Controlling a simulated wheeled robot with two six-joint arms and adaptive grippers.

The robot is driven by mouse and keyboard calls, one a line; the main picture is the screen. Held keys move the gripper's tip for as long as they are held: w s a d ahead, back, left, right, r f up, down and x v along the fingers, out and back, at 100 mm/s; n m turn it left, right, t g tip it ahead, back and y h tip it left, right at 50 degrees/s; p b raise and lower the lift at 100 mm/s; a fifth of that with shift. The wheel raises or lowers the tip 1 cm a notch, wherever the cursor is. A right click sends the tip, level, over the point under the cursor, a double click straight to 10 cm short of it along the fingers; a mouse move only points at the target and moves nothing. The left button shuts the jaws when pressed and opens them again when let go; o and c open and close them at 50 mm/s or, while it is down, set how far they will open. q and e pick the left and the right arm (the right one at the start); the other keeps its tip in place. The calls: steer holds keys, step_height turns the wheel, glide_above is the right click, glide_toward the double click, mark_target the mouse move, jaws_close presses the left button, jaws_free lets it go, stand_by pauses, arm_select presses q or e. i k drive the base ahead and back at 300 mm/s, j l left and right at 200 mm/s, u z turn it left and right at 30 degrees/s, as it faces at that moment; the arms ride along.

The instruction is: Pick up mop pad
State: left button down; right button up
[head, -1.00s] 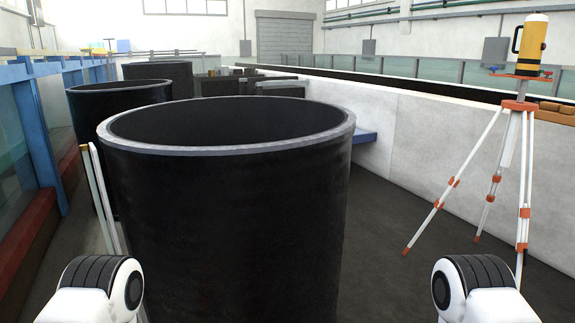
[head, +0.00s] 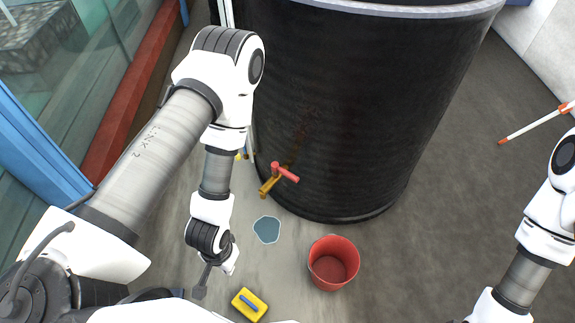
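A yellow pad with a blue handle (head: 249,305), which looks like the mop pad, lies on the floor at the bottom of the head view. My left gripper (head: 206,284) hangs above the floor, up and left of the pad and apart from it. Only a dark narrow part of the gripper shows, so I cannot tell whether it is open or shut. My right arm comes in at the right edge, and its gripper is out of view.
A red bucket (head: 333,263) stands right of the pad. A blue-grey puddle-like patch (head: 267,229) lies below a brass tap with a red handle (head: 278,178) on the large black tank (head: 340,100). A blue-framed glass wall is at left.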

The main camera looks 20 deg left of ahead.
mark_target(249, 305)
steer(key=k+u, duration=0.3)
steer(key=k, duration=0.2)
steer(key=k+u, duration=0.25)
steer(key=k, duration=0.25)
steer(key=k+j+u, duration=0.3)
steer(key=k, duration=0.15)
steer(key=l, duration=0.1)
